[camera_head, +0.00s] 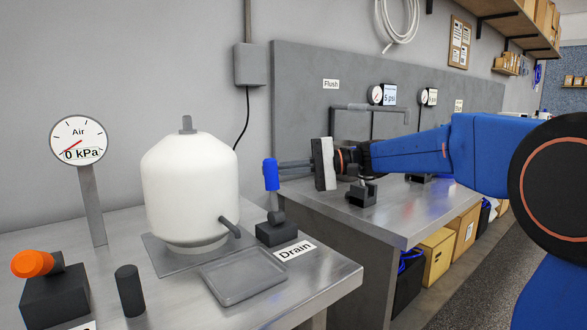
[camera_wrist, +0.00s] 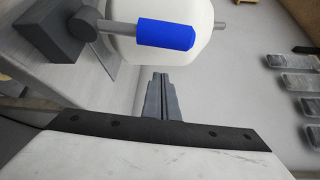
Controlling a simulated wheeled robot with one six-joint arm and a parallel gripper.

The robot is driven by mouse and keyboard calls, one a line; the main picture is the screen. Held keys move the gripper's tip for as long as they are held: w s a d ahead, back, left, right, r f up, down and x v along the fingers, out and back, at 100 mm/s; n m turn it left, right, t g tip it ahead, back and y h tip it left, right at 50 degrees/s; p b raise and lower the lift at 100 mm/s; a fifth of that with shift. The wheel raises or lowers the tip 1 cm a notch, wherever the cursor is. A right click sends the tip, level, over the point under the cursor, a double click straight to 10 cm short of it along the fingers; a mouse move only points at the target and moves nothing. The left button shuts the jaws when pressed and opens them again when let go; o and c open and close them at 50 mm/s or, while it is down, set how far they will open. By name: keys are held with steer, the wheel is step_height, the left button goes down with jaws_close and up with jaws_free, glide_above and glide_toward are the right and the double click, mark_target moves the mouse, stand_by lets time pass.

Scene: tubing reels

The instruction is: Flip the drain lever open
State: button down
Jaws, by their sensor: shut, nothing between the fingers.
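The drain lever has a blue grip (camera_head: 271,174) on a grey stem that rises from a dark base block (camera_head: 277,233) behind the "Drain" label (camera_head: 294,251). The lever stands nearly upright. In the wrist view the blue grip (camera_wrist: 166,34) lies across the top, in front of the white tank. My gripper (camera_head: 281,170) points left at the height of the blue grip, with its fingertips close to the grip's right side. In the wrist view my gripper (camera_wrist: 161,78) is shut and empty, its tips just below the blue grip. I cannot tell whether they touch.
An orange-handled valve (camera_head: 33,262), a dark post (camera_head: 130,290) and an air gauge (camera_head: 78,140) reading 0 kPa are at left. A second bench (camera_head: 400,212) stands at right beneath my arm.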

steer(key=shift+s+d+r, duration=0.15)
steer(key=shift+s+d, duration=0.1)
steer(key=shift+s, duration=0.7)
steer(key=shift+s+d+r, duration=0.15)
steer(key=shift+s+d, duration=0.05)
steer(key=shift+s, duration=0.75)
steer(key=shift+s+d, duration=0.1)
steer(key=s+d+f+n+y, duration=0.1)
steer(key=s+d+n, duration=0.1)
steer(key=s+d, duration=0.2)
steer(key=s, duration=0.3)
steer(key=shift+d+f+y, duration=0.25)
steer(key=shift+d+y, duration=0.05)
steer(key=shift+y, duration=0.1)
steer(key=shift+s+f, duration=0.2)
steer(key=shift+w+r, duration=0.1)
steer(key=shift+r, duration=0.05)
